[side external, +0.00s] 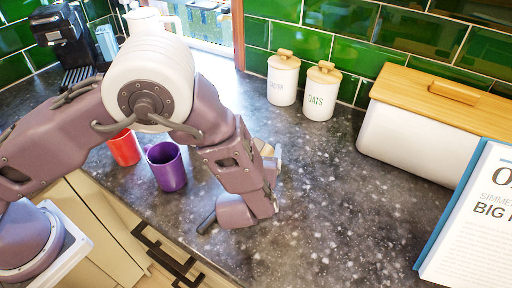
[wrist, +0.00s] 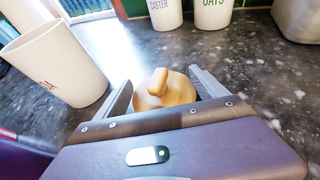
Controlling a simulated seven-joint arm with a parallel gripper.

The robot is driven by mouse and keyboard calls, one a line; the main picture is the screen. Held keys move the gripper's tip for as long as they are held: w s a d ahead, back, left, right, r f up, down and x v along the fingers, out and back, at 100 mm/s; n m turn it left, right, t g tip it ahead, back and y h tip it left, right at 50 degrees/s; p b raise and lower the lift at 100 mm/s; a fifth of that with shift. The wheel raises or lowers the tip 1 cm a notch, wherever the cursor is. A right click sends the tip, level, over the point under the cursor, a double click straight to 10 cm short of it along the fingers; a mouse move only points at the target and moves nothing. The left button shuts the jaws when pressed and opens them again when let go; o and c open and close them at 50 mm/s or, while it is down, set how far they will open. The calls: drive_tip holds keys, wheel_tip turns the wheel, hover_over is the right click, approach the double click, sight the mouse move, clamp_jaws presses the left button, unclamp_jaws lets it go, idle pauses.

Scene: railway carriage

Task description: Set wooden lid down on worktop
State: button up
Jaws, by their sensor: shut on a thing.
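The wooden lid (wrist: 176,92) is round and pale, with a knob on top, and shows in the wrist view. My gripper (wrist: 161,78) is shut on it, with one grey finger on each side. The dark speckled worktop (wrist: 255,75) lies beneath; I cannot tell whether the lid touches it. In the side view my wrist hides the lid, low over the worktop (side external: 330,190). A white canister (wrist: 55,65) without a lid stands left of my gripper in the wrist view.
Two lidded white canisters (side external: 283,80) (side external: 320,92) stand by the green tiles. A white bread bin (side external: 410,140) with a wooden top and an open book (side external: 475,220) are right. A purple mug (side external: 167,168) and a red mug (side external: 124,148) are left. Worktop right of my gripper is clear.

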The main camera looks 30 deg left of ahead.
drive_tip(key=shift+f, duration=0.2)
drive_tip(key=o, duration=1.5)
drive_tip(key=shift+v, duration=3.55)
drive_tip(key=shift+c, duration=0.5)
clamp_jaws()
